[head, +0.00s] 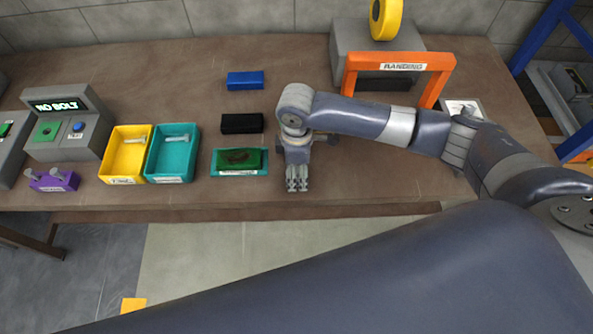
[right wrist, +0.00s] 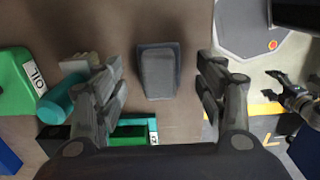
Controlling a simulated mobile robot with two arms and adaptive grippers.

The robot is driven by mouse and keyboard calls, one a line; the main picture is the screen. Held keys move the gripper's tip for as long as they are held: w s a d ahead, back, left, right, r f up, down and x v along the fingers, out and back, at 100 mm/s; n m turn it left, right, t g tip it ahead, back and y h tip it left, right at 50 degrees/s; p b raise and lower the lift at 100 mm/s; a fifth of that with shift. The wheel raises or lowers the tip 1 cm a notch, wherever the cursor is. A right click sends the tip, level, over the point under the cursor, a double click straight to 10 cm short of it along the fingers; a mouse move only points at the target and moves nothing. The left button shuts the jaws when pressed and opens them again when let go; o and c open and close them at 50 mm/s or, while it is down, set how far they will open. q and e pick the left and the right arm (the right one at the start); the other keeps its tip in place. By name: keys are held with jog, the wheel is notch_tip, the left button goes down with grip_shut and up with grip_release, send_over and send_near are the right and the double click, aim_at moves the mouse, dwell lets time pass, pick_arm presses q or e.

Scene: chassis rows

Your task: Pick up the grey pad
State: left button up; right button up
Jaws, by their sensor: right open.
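The grey pad (right wrist: 159,70) lies on the brown bench in the right wrist view, a dark grey block between my open fingers in the picture. My right gripper (right wrist: 163,88) is open and empty, pointing down over it with a gap on both sides. In the head view my right gripper (head: 297,184) is near the bench's front edge, right of the green block, and the pad is hidden behind it. A dark gripper, apparently my left (right wrist: 291,95), shows at the right of the wrist view; its jaws are unclear.
A green block (head: 239,159) in a teal tray lies just left of my right gripper. Black (head: 241,123) and blue (head: 245,80) blocks lie behind it. Yellow (head: 125,155) and teal (head: 172,153) bins stand farther left. A green oil can (right wrist: 18,82) stands near the fingers.

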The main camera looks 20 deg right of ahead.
jog(key=shift+f, duration=0.75)
jog(key=c, duration=1.2)
jog(key=shift+o, duration=0.2)
jog(key=shift+r, duration=0.15)
jog(key=shift+w+r+b, duration=0.1)
jog(key=shift+r+b, duration=0.2)
jog(key=shift+r, duration=0.3)
jog(key=shift+s+a+r+b, duration=0.15)
jog(key=shift+s+r+b, duration=0.1)
jog(key=shift+r, duration=0.25)
jog(key=shift+s+a+r+b, duration=0.1)
jog(key=shift+r+b, duration=0.15)
jog(key=shift+r, duration=0.2)
jog(key=s+a+r+b, duration=0.1)
jog(key=s+a+b, duration=0.1)
jog(key=s+a, duration=0.6)
jog(key=s, duration=0.4)
jog(key=shift+s+a+r+b, duration=0.2)
jog(key=shift+s+r+b, duration=0.15)
jog(key=shift+b, duration=0.05)
jog(key=shift+o, duration=0.6)
